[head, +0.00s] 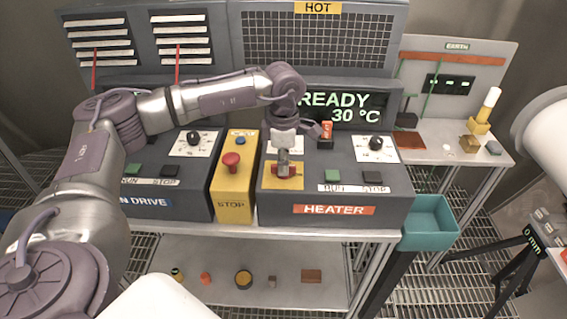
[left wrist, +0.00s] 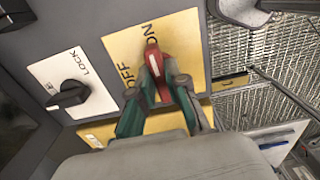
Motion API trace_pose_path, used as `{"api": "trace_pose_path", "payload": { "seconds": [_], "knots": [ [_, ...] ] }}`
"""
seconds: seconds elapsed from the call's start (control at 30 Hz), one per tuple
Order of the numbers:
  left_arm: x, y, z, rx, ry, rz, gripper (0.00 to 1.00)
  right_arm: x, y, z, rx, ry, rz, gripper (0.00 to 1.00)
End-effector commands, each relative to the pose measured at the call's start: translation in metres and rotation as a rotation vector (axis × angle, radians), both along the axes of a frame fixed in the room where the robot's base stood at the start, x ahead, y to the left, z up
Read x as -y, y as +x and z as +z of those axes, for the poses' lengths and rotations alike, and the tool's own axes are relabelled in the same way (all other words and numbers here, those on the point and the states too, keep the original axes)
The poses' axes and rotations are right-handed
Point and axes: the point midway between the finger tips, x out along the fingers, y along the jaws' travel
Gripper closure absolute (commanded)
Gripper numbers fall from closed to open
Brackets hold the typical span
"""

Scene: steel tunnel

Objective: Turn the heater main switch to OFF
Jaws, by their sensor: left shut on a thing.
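The heater main switch is a red rotary handle (left wrist: 153,60) with a white line, on a yellow plate (left wrist: 190,40) marked OFF and ON. In the left wrist view its tip points towards the ON mark. In the head view the plate (head: 269,183) is on the left of the heater panel, and the arm partly hides the switch. My left gripper (head: 284,168) reaches down onto it. In the left wrist view its green-padded fingers (left wrist: 158,88) are shut on the handle, one on each side. My right gripper is not in view.
A yellow box with a red stop button (head: 231,160) stands left of the heater panel. A black knob on a LOCK plate (left wrist: 72,93) is close to the fingers. The heater display (head: 338,107) reads READY, 30 °C. A teal bin (head: 430,222) is at right.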

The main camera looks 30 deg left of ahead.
Motion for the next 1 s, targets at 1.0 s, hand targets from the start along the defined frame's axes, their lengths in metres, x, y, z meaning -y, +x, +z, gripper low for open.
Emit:
{"api": "trace_pose_path", "payload": {
  "seconds": [1.0],
  "knots": [
    [0.0, 0.001, -0.001, 0.003, -0.001, 0.799, 1.0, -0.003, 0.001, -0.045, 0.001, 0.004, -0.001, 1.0]
  ]
}}
